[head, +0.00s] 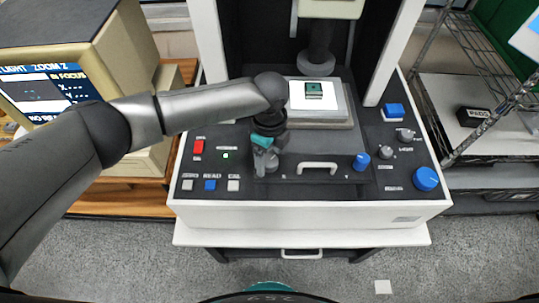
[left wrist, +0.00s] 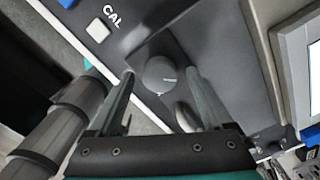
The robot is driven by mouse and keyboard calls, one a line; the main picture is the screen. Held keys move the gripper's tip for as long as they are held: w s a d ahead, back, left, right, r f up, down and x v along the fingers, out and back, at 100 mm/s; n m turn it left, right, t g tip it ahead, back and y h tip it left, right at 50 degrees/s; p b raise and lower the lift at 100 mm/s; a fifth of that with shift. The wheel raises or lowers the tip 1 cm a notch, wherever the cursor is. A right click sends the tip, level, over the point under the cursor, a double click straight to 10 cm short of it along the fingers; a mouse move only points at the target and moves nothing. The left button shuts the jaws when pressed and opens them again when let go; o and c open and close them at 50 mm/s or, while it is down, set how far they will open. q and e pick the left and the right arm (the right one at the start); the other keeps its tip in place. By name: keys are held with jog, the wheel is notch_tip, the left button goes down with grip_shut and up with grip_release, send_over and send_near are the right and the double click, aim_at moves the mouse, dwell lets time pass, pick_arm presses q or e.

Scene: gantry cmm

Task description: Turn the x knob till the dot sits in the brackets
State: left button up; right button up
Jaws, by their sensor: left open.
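A round grey knob (left wrist: 160,76) with a white pointer line shows in the left wrist view; a small letter beside it is too small to read surely. My left gripper (left wrist: 159,90) is open, with one finger on each side of this knob; I cannot tell whether they touch it. In the head view my left gripper (head: 266,160) points down at the front left of the control panel and mostly hides the knob. The monitor (head: 45,90) at the left shows "IN FOCUS" and X and Y lines; the dot and brackets are too small to make out. My right gripper is out of view.
A blue knob (head: 361,161) stands right of the pale handle (head: 317,166). A big blue knob (head: 426,179), a red switch (head: 198,147) and several push buttons share the panel. A stage (head: 330,118) with a green chip (head: 314,90) lies behind.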

pick_arm(q)
jog(key=shift+f, duration=0.1)
jog(key=shift+c, duration=0.3)
grip_shut()
dwell(0.4)
jog(key=n+p, duration=0.3)
jog(key=shift+s+p, duration=0.1)
jog(key=shift+p, duration=0.25)
jog(key=n+p, duration=0.2)
jog(key=n, duration=0.1)
jog(key=shift+n+p, duration=0.6)
jog(key=shift+n, duration=0.4)
